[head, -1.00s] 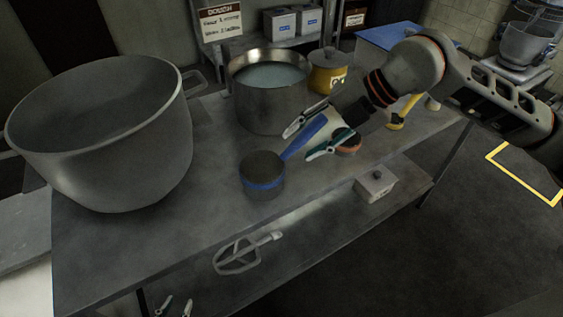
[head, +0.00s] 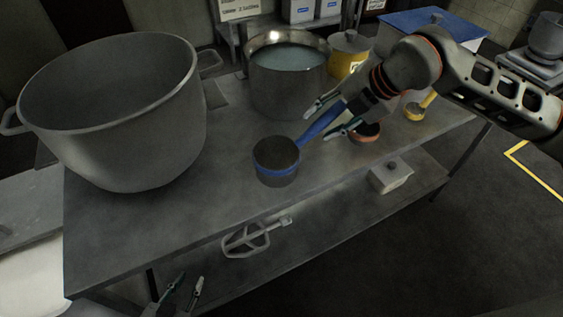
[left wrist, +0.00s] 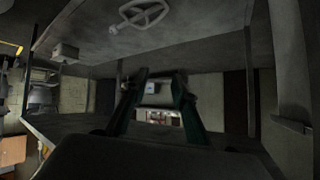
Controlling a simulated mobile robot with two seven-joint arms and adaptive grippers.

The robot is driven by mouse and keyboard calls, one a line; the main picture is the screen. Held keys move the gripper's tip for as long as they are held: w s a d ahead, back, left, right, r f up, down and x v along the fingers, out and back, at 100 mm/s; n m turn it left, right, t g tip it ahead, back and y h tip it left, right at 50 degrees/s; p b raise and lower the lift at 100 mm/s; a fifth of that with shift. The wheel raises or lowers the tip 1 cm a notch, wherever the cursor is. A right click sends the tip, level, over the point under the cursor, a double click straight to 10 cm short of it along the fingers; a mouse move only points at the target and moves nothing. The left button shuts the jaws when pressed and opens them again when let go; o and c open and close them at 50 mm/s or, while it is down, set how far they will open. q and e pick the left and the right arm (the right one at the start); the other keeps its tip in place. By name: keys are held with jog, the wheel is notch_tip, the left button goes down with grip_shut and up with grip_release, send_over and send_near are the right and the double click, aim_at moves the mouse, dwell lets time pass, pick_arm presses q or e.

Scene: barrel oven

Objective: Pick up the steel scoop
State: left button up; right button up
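The scoop (head: 276,163) stands on the metal table, a round dark grey cup with a blue band. Its blue handle (head: 316,128) slants up and right. My right gripper (head: 318,127) is at the handle, fingers apart, one on each side of it; I see no clear contact. The gripper hides the handle's far end. My left gripper (head: 179,296) is low at the bottom edge in the head view, open and empty, in front of the table. Its two parted fingers also show in the left wrist view (left wrist: 160,82).
A large grey bowl (head: 120,120) fills the table's left side. A steel pot of liquid (head: 287,92) and a yellow lidded pot (head: 349,54) stand behind the scoop. An orange-rimmed bowl (head: 366,136) and yellow scoop (head: 415,112) lie right. A whisk-like beater (head: 250,240) is on the lower shelf.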

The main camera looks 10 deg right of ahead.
grip_shut()
